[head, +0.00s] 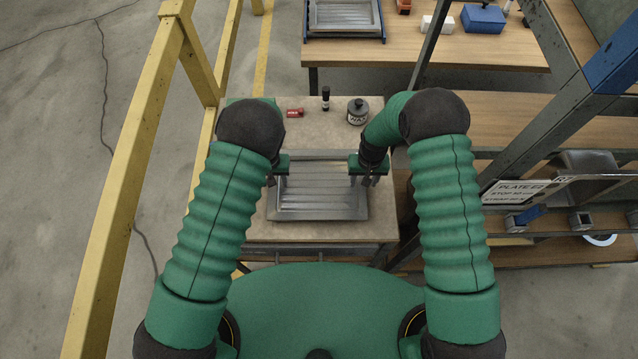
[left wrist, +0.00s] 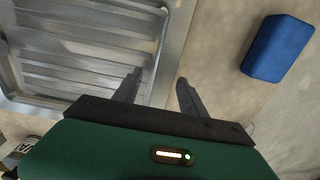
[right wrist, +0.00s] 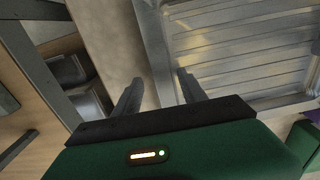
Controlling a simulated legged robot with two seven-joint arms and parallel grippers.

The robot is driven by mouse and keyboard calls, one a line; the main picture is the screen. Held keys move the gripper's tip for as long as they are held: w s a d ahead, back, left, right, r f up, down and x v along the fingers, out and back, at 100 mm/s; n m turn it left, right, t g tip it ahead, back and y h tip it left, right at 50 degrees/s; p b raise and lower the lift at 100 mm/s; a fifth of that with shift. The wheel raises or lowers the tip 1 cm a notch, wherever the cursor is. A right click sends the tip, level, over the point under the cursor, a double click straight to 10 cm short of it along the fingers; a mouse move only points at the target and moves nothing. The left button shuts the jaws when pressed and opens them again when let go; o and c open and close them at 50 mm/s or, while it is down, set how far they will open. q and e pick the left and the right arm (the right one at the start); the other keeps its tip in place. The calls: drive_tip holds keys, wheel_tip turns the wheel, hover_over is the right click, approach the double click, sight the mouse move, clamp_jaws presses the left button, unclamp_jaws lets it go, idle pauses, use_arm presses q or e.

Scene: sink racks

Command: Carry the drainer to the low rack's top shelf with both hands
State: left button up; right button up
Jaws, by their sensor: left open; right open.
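The drainer (head: 318,205) is a ridged grey metal tray lying flat on the beige-topped bench (head: 270,231) in front of me. My left gripper (head: 279,180) is open at its left side, and my right gripper (head: 369,180) is open at its right side. In the left wrist view the drainer (left wrist: 95,50) has its rim running between my left fingers (left wrist: 158,88). In the right wrist view the drainer (right wrist: 240,50) has its rim between my right fingers (right wrist: 160,92). Contact cannot be told. The low rack (head: 510,108) with wooden shelves stands to the right.
A red item (head: 295,113), a dark bottle (head: 326,98) and a labelled jar (head: 357,111) stand behind the drainer. A blue block (left wrist: 278,48) lies beside it. A yellow rail (head: 150,150) is at left, and a dark post (head: 560,110) is at right.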

use_arm(q)
drive_tip(key=shift+a, duration=0.15)
use_arm(e)
drive_tip(key=shift+a+r, duration=0.1)
drive_tip(key=shift+a, duration=0.15)
use_arm(q)
drive_tip(key=shift+a, duration=0.3)
drive_tip(key=c, duration=0.4)
use_arm(e)
drive_tip(key=shift+a, duration=0.25)
drive_tip(key=c, duration=0.4)
use_arm(q)
drive_tip(key=c, duration=0.5)
use_arm(e)
drive_tip(key=c, duration=0.5)
use_arm(q)
drive_tip(key=shift+d, duration=0.15)
clamp_jaws()
use_arm(e)
drive_tip(key=shift+d, duration=0.15)
clamp_jaws()
use_arm(q)
drive_tip(key=shift+d, duration=0.15)
use_arm(e)
drive_tip(key=shift+d, duration=0.15)
